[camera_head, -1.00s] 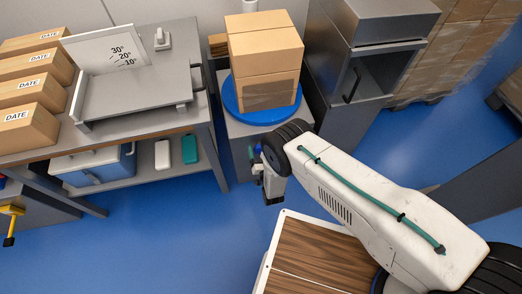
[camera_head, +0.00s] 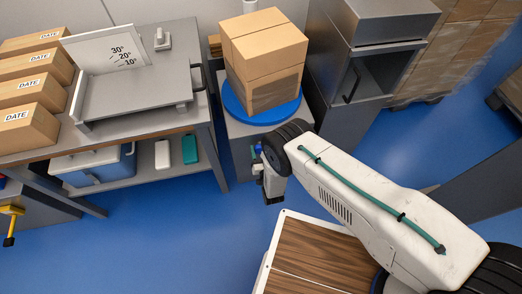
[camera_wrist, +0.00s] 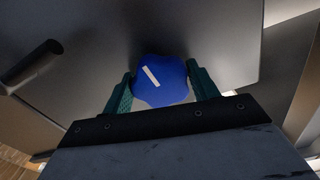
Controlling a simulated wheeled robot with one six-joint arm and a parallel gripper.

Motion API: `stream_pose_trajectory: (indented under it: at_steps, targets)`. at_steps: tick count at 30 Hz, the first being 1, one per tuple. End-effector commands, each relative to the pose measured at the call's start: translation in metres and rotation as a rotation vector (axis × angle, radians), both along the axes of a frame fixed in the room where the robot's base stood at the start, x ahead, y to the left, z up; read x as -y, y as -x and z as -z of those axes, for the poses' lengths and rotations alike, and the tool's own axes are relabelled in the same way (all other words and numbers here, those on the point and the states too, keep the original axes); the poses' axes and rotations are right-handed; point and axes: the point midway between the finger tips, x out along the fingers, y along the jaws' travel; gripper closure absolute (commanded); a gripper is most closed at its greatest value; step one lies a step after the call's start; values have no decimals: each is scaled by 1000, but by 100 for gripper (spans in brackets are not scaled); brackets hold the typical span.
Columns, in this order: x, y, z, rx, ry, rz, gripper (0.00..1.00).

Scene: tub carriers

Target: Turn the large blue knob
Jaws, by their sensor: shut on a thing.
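The large blue knob (camera_wrist: 160,82) shows in the wrist view with a white line on its face, tilted from upper left to lower right. It sits on a grey panel (camera_wrist: 225,40). My gripper (camera_wrist: 160,92) has its green fingers on both sides of the knob and is shut on it. In the head view my gripper (camera_head: 268,165) is at the front of the grey cabinet (camera_head: 240,140), and a bit of blue shows at it. On top of that cabinet, a blue turntable (camera_head: 262,116) carries stacked cardboard boxes (camera_head: 268,58).
A dark bar handle (camera_wrist: 32,68) sticks out left of the knob. A grey workbench (camera_head: 120,140) with an angle-marked tilting plate (camera_head: 135,95) and boxes labelled DATE (camera_head: 30,88) stands left.

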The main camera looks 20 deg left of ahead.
Motion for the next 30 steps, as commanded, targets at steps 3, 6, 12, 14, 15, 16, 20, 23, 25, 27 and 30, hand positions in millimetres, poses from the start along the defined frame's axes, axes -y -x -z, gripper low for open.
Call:
stream_pose_trajectory:
  at_steps: [3, 6, 12, 14, 15, 16, 20, 23, 25, 27, 30]
  targets:
    - [0, 0, 0, 48, 78, 0, 64]
    - [1, 0, 0, 96, 156, 0, 64]
    - [1, 0, 0, 195, 318, 0, 64]
    - [1, 0, 0, 225, 367, 0, 64]
    - [1, -1, 0, 245, 399, 0, 64]
    - [1, -1, 0, 259, 423, 0, 64]
    - [2, -1, 0, 323, 529, 0, 64]
    - [2, -1, 0, 373, 610, 0, 64]
    - [2, -1, 0, 407, 666, 0, 64]
    - [2, -1, 0, 443, 723, 0, 64]
    - [2, -1, 0, 492, 804, 0, 64]
